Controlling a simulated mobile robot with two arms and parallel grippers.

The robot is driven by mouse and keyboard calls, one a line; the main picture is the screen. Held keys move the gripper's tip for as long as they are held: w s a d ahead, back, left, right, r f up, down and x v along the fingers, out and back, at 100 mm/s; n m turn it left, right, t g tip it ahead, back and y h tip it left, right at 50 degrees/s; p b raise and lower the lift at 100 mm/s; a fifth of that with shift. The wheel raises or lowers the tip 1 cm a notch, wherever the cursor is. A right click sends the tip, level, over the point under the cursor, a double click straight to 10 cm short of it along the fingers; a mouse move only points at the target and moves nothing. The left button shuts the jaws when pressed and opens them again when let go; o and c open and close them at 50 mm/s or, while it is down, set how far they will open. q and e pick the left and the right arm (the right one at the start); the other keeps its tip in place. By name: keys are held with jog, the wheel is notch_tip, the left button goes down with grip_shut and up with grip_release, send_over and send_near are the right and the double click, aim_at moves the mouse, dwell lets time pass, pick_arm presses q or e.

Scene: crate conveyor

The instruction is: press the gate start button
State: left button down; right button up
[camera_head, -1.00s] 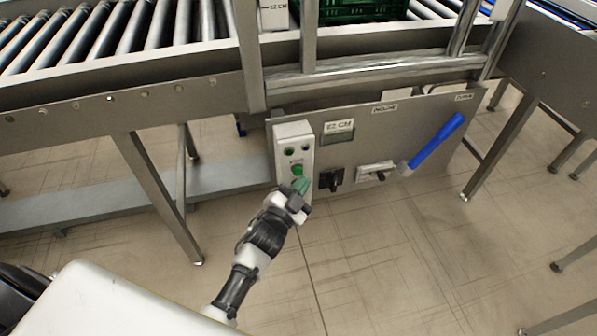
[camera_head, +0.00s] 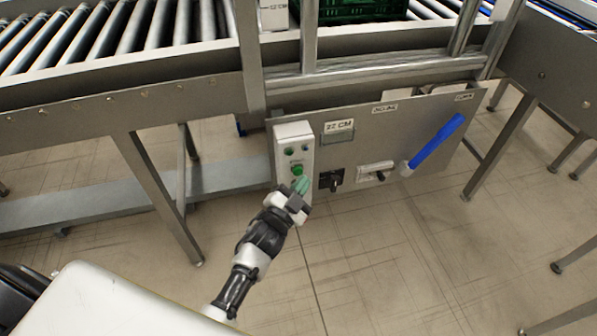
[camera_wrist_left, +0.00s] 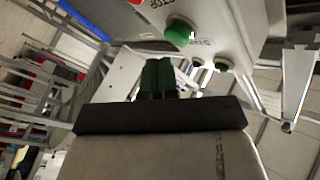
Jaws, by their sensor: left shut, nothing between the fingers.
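The green start button (camera_head: 298,170) sits on a white control box (camera_head: 294,134) on the grey panel under the conveyor. It also shows in the left wrist view (camera_wrist_left: 179,32) as a round green knob beside a START label. My left gripper (camera_head: 301,184) is shut and empty, with its green fingertips just below the button in the head view. In the wrist view the closed fingers (camera_wrist_left: 157,75) point towards the box, with the button up and to their right. I cannot tell a touch; a gap seems to show. My right gripper is not in view.
Right of the box are a black rotary switch (camera_head: 331,180), a white latch (camera_head: 375,171) and a blue-handled lever (camera_head: 437,143). A 22 CM label (camera_head: 339,127) is above. A green crate (camera_head: 350,9) is on the conveyor. A red button (camera_wrist_left: 135,2) shows in the wrist view.

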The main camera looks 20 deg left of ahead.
pick_arm(q)
jog(key=shift+w, duration=0.1)
dwell(0.4)
jog(key=shift+w+a, duration=0.25)
jog(key=shift+w, duration=0.05)
jog(key=shift+w, duration=0.1)
dwell(0.4)
